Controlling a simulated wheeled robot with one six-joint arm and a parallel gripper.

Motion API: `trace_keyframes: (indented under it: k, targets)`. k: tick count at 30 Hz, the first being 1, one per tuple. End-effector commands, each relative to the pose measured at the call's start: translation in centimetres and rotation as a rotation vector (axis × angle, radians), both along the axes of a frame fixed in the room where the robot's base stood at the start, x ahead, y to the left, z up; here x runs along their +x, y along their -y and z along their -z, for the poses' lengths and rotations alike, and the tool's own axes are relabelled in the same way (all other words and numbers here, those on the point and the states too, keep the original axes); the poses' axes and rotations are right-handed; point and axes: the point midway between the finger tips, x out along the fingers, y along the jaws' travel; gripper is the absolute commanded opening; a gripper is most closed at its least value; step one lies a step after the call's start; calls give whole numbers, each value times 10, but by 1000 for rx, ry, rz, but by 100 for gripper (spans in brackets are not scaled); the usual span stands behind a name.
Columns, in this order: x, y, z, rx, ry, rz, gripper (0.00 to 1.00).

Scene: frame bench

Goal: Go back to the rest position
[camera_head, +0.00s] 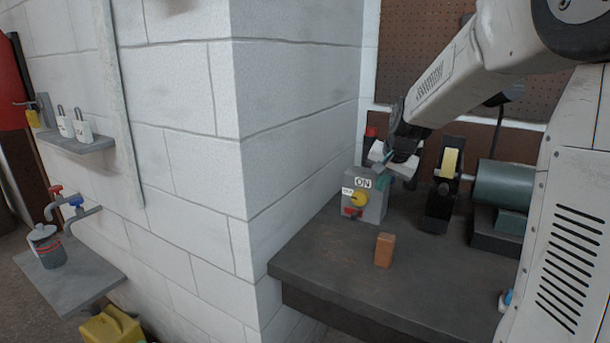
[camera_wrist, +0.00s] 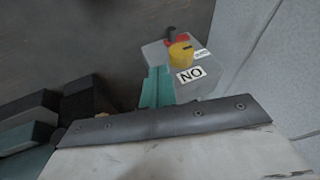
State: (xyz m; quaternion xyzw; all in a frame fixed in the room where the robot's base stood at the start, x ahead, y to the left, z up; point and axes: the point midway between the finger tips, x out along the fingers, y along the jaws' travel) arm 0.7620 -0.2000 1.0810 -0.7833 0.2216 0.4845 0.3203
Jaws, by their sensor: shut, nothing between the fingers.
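My gripper (camera_head: 382,178) is above and close beside the grey switch box (camera_head: 369,207) at the back of the dark bench (camera_head: 310,258). The box has a yellow knob (camera_head: 358,200), a red part below it and an "ON" label. In the wrist view, my gripper's teal fingers (camera_wrist: 156,88) are together and empty. They point toward the box (camera_wrist: 208,78), whose yellow knob (camera_wrist: 180,52) shows just beyond them. Whether the fingers touch the box, I cannot tell.
A grinder-like machine (camera_head: 503,185) with a teal motor stands right of the box. A small brown block (camera_head: 384,250) stands on the bench in front. A white block wall (camera_head: 300,110) is close on the left. The bench's front left is clear.

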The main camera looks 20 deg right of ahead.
Motion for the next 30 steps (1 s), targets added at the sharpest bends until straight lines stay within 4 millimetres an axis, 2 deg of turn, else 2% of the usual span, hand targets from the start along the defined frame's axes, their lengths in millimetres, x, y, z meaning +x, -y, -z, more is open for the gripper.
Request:
trace_keyframes:
  k: [5, 8, 11, 17, 24, 27, 30]
  targets:
    - [-6, -3, 4, -1, -33, -35, 0]
    - [-27, -11, 20, 8, -114, -85, 0]
    - [-66, -30, 23, 10, -200, -167, 0]
    - [-153, -82, 10, -11, -331, -368, 0]
    - [-268, -135, -5, -76, -425, -607, 0]
    - [-305, -149, -6, -110, -431, -681, 0]
    - [-329, -157, -7, -143, -412, -728, 0]
